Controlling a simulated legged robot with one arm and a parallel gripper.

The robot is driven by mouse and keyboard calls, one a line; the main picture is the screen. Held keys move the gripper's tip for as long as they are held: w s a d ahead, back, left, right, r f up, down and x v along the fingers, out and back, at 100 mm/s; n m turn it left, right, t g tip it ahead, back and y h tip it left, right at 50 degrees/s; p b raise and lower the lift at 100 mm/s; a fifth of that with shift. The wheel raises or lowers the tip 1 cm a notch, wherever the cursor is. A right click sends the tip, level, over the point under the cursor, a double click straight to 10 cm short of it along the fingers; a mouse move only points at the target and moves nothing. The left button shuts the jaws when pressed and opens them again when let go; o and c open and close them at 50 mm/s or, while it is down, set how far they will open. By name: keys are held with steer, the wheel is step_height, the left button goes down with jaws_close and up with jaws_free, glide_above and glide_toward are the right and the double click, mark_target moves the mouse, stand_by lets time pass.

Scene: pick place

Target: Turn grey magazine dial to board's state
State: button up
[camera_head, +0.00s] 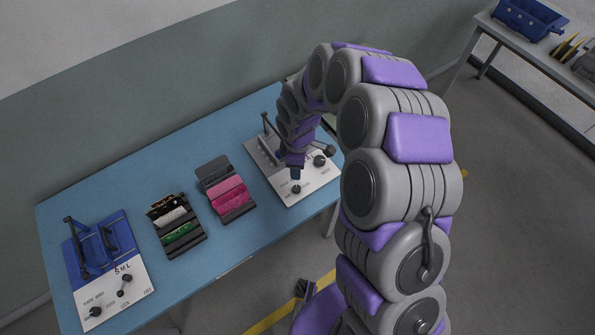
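A fixture with a white panel and grey upper part (264,152) stands at the right end of the blue table, partly hidden by my arm. It carries a dark dial (297,189) near its front edge and another dark knob (319,160) further right. I cannot read their markings. My gripper (296,175) points down just above and behind the front dial; I cannot tell whether it touches it. Its fingers are too small to show if they are open. I cannot tell which thing is the board whose state is meant.
A blue fixture (88,262) with a white panel marked S M L and dark knobs is at the table's left. A dark rack (190,240) holds green, white and black pieces; another rack (212,176) holds pink ones. A bench (520,55) with a blue bin (528,20) is far right.

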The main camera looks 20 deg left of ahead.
step_height(320, 180, up, 3)
steer(key=shift+f, duration=0.1)
steer(key=shift+d, duration=0.1)
stand_by(0.5)
steer(key=s+d+r+m, duration=0.5)
steer(key=d+r, duration=0.3)
steer(key=d, duration=0.1)
steer(key=s+d+r+m, duration=0.5)
steer(key=d+r, duration=0.3)
steer(key=d, duration=0.1)
steer(key=s+d+r+m+g, duration=0.1)
steer(key=s+d+m, duration=0.3)
steer(key=s, duration=0.4)
steer(key=s+d+r+m+b, duration=0.1)
steer(key=s+d+r+m, duration=0.2)
steer(key=s, duration=0.6)
steer(key=shift+d+r+m+g, duration=0.35)
steer(key=shift+d+m, duration=0.45)
steer(key=shift+m, duration=0.4)
steer(key=shift+s, duration=0.1)
